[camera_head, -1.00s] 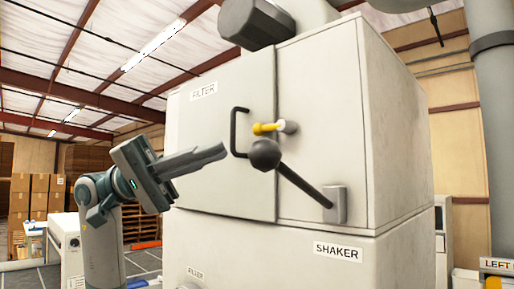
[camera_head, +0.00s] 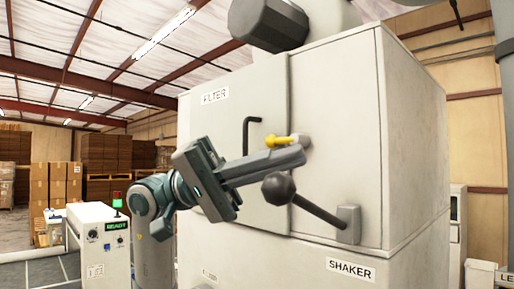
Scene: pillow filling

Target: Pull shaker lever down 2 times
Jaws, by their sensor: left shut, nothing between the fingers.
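The shaker lever (camera_head: 318,211) is a dark rod with a round black knob (camera_head: 278,188) at its upper left end. It slants down to the right into a grey bracket (camera_head: 348,224) on the machine's front, above the SHAKER label (camera_head: 351,269). My left gripper (camera_head: 298,156) is shut and empty. Its fingers point right and slightly up, with the tips above and a little right of the knob in the picture. I cannot tell if they touch it. My right gripper is not in view.
The big pale machine (camera_head: 410,150) fills the middle and right. Its FILTER door has a black handle (camera_head: 247,130), partly hidden by my gripper, and a yellow latch (camera_head: 280,141). A white control box (camera_head: 98,240) with a green display stands at left. Stacked cartons (camera_head: 55,183) are behind.

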